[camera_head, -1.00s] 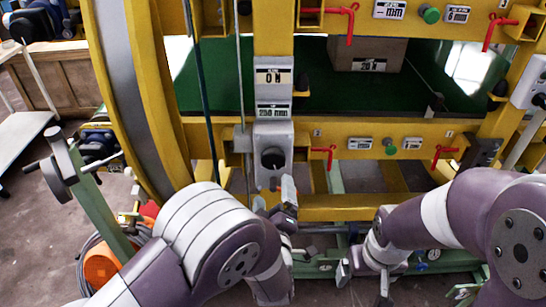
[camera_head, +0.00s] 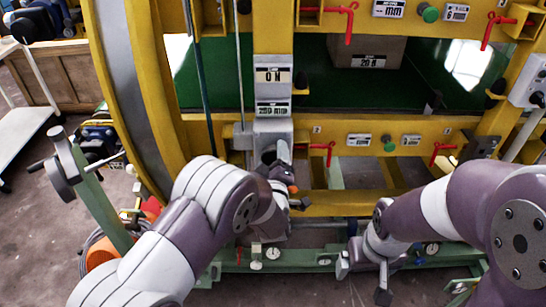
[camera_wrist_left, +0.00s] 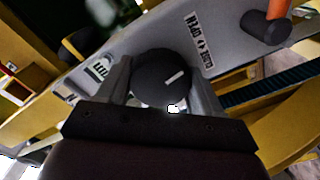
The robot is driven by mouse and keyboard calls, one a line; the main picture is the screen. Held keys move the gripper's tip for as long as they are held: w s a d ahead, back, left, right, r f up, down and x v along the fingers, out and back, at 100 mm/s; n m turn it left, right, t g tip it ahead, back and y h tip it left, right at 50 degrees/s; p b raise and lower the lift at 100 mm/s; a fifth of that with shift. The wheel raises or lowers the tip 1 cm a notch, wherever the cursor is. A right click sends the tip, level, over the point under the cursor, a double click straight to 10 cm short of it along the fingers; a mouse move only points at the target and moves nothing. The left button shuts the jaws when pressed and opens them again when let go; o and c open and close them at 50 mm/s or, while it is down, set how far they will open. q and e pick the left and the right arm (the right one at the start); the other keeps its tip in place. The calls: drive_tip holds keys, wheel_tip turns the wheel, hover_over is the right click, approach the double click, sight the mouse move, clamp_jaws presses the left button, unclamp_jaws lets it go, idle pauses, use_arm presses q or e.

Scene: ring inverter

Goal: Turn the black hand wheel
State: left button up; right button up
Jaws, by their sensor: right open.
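The black hand wheel is a round dark knob on a grey panel marked CLOSE and OPEN. In the left wrist view the wheel (camera_wrist_left: 160,78) sits between my left gripper's fingers, with a white mark on its face. I see no clear gap beside it, and the fingers look shut on it. In the head view my left gripper (camera_head: 284,158) is at the grey panel (camera_head: 272,128) and largely covers the wheel. My right gripper (camera_head: 364,276) is open and empty, low in front of the machine, well away from the wheel.
Red levers (camera_head: 330,150) and a green button (camera_head: 389,145) sit right of the panel on the yellow frame (camera_head: 225,130). A green lower beam (camera_head: 310,262) runs below. A box (camera_head: 365,50) lies inside the machine.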

use_arm(q)
drive_tip(key=c, duration=0.3)
drive_tip(key=m+b, duration=0.1)
drive_tip(key=m, duration=0.6)
drive_tip(key=shift+m, duration=2.1)
drive_tip(key=o, duration=1)
